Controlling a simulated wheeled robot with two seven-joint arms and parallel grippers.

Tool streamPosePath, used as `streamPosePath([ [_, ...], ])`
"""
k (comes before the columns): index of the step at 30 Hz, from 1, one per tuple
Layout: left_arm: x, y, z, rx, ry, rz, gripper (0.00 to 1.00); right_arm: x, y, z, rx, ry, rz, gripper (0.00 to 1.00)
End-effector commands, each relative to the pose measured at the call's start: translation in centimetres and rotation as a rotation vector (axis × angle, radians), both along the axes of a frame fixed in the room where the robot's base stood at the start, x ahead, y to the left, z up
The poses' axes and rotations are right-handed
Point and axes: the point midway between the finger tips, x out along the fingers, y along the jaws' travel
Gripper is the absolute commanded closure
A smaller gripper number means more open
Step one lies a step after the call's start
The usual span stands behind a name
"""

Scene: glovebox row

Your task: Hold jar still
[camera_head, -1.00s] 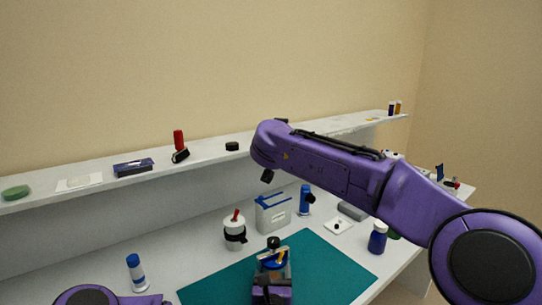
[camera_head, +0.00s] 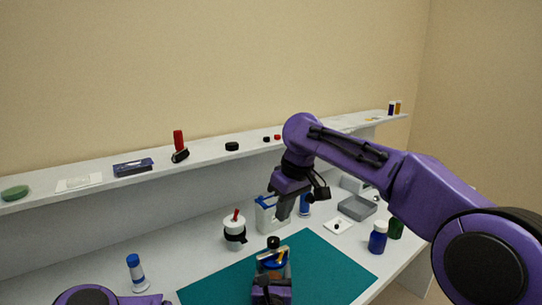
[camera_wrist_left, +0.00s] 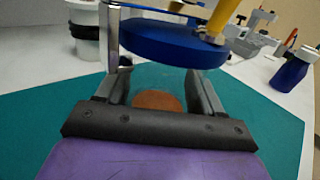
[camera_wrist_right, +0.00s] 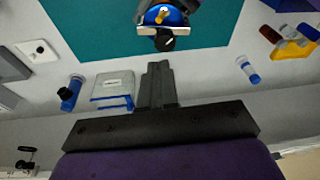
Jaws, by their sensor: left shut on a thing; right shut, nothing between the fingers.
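The jar has a round blue lid (camera_head: 272,264) and stands over the teal mat, in the front middle of the head view. My left gripper (camera_wrist_left: 158,92) is shut on the jar, one finger on each side of the clear body below the lid (camera_wrist_left: 172,40). Something brown shows inside. A yellow piece lies on the lid, and a metal post stands beside it. In the right wrist view the lid (camera_wrist_right: 162,16) shows at the top, with a black knob beside it. My right gripper (camera_head: 282,214) is shut and empty, above the bench behind the jar; its fingers (camera_wrist_right: 155,68) are together.
A teal mat (camera_head: 330,258) lies under the jar. Behind it stand a white box with blue trim (camera_head: 265,218), a white cup (camera_head: 234,232) and blue bottles (camera_head: 377,238). A grey tray (camera_head: 357,208) is at right. A long shelf (camera_head: 205,152) runs behind.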

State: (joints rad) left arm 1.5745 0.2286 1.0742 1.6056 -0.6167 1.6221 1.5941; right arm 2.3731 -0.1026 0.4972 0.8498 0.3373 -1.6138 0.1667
Motion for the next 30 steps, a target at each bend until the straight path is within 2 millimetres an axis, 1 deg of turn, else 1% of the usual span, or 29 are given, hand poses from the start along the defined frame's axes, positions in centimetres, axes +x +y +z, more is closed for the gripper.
streamPosePath([
  [1, 0.0, 0.1, -0.3, 0.002, 0.004, 0.002, 0.78, -0.4, -0.6, -0.2, -0.028, 0.030, -0.033, 1.00],
  [3, 0.0, 0.1, -0.3, 0.002, 0.004, 0.002, 0.78, -0.7, -1.0, -0.3, -0.045, 0.054, -0.080, 1.00],
  [5, 0.0, 0.1, -0.3, 0.002, 0.004, 0.002, 0.78, -0.8, -1.0, -0.4, -0.041, 0.060, -0.108, 1.00],
  [8, 0.0, 0.1, -0.2, 0.002, 0.004, 0.002, 0.78, -0.9, -1.0, -1.2, -0.038, 0.064, -0.121, 1.00],
  [15, 0.0, 0.1, -0.2, 0.002, 0.004, 0.002, 0.78, -1.3, -0.9, -4.8, -0.037, 0.063, -0.119, 1.00],
  [18, 0.0, 0.1, -0.2, 0.002, 0.004, 0.002, 0.78, -1.4, -0.9, -6.0, -0.037, 0.062, -0.118, 1.00],
  [21, 0.0, 0.1, -0.2, 0.002, 0.004, 0.002, 0.78, -1.5, -0.8, -6.8, -0.035, 0.061, -0.118, 1.00],
  [24, 0.0, 0.1, -0.2, 0.002, 0.004, 0.002, 0.78, -1.5, -0.8, -7.2, -0.035, 0.061, -0.118, 1.00],
  [30, 0.0, 0.1, -0.2, 0.002, 0.004, 0.002, 0.78, -1.5, -0.8, -7.3, -0.034, 0.061, -0.118, 1.00],
])
